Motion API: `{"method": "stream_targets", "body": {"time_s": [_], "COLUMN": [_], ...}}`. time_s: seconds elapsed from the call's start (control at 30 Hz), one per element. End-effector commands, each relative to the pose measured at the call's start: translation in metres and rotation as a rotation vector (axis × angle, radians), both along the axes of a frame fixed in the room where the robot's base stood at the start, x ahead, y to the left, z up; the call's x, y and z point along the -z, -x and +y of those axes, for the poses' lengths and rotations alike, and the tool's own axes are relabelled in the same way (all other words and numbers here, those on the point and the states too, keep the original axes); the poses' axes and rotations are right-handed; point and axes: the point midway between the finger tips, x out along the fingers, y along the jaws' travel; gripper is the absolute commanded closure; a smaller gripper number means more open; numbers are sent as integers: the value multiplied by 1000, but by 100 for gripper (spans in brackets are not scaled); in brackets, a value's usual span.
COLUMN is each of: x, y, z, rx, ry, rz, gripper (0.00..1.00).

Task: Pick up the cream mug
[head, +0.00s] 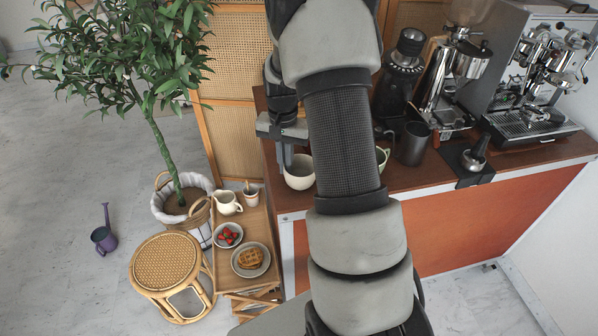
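The cream mug (299,173) stands on the brown counter, close to its left end. Its right side is hidden behind my arm. My gripper (286,153) hangs beside the mug's far-left rim, with a finger pointing down. I cannot see clearly whether it touches the mug. My arm covers part of the gripper, so the opening between the fingers does not show.
A grinder (448,85) and espresso machine (540,75) stand farther right. A low table (229,262) with dishes stands left of the counter.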

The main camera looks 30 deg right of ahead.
Motion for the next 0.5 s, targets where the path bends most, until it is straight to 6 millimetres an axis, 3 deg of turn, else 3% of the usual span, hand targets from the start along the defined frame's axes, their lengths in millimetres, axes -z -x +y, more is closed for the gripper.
{"method": "stream_targets", "body": {"time_s": [0.17,0.5], "x": [-8,-74], "y": [-1,-2], "z": [1,0], "rx": [-1,-1], "ry": [0,1], "rz": [-4,-6], "gripper": [100,100]}}
